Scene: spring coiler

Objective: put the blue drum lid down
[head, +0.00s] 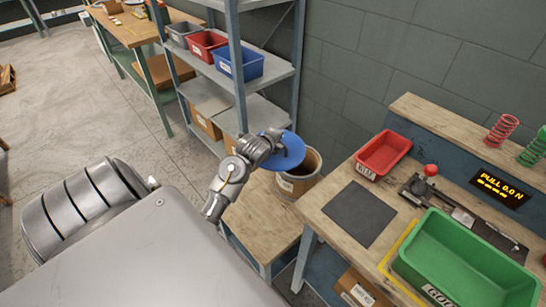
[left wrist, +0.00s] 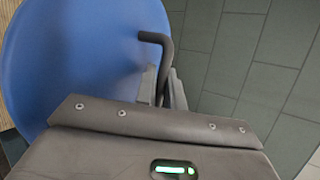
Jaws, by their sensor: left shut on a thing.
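The blue drum lid (head: 291,150) is a round disc, held in my left gripper (head: 272,138). It looks tilted in the head view and overlaps the upper left of the open drum (head: 296,185); I cannot tell whether it touches the drum. In the left wrist view the lid (left wrist: 80,60) fills the left side, and its dark bent handle (left wrist: 156,38) runs down to the fingers of my left gripper (left wrist: 162,88), which are shut on it. The drum's brown opening shows beside the lid. My right gripper is in neither view.
The drum stands at the back of a low wooden bench (head: 262,222), whose front top is bare. A metal shelf with bins (head: 240,65) rises behind. The workbench at right carries a red bin (head: 383,153), a dark mat (head: 358,213) and a green bin (head: 465,262).

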